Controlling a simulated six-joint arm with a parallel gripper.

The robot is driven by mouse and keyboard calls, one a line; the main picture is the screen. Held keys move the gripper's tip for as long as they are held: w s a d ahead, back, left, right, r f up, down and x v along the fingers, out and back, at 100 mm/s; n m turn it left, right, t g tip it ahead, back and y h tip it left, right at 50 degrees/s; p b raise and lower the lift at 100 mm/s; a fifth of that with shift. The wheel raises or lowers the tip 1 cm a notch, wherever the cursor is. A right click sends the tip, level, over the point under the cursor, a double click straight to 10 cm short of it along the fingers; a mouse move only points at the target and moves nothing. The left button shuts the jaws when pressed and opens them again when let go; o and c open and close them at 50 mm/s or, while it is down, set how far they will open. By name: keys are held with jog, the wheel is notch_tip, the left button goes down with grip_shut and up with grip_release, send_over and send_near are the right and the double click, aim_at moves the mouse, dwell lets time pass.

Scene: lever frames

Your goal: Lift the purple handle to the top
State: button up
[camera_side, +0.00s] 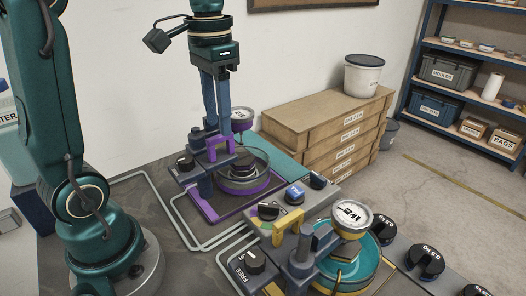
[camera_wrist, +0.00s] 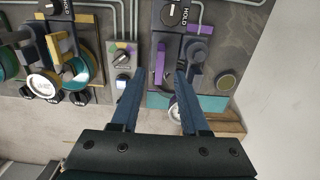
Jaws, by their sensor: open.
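The purple handle (camera_side: 219,141) is an arch-shaped grip on the grey carriage of the rear lever frame in the side view. In the wrist view the purple handle (camera_wrist: 160,62) shows as a narrow bar. My gripper (camera_side: 217,126) points down over it, its two blue fingers apart. In the wrist view my gripper (camera_wrist: 159,72) is open, and the purple bar appears between the lines of the two fingertips. I cannot tell whether the fingertips reach down beside the handle. Nothing is held.
A similar frame with a yellow handle (camera_side: 287,222) stands in front. A control box (camera_side: 292,207) with knobs sits between the frames. A HOLD knob (camera_wrist: 175,12) is near the purple frame. Wooden crates (camera_side: 325,125) stand behind at the right. Black weights (camera_side: 425,262) lie at the front right.

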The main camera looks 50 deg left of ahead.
jog(key=shift+r, duration=1.75)
jog(key=shift+d+r, duration=0.1)
jog(key=s+d+f+t, duration=0.5)
jog(key=s+d+f, duration=0.1)
jog(key=s+f, duration=0.1)
jog(key=shift+s+d+f+t, duration=0.25)
jog(key=shift+d+f+t, duration=0.05)
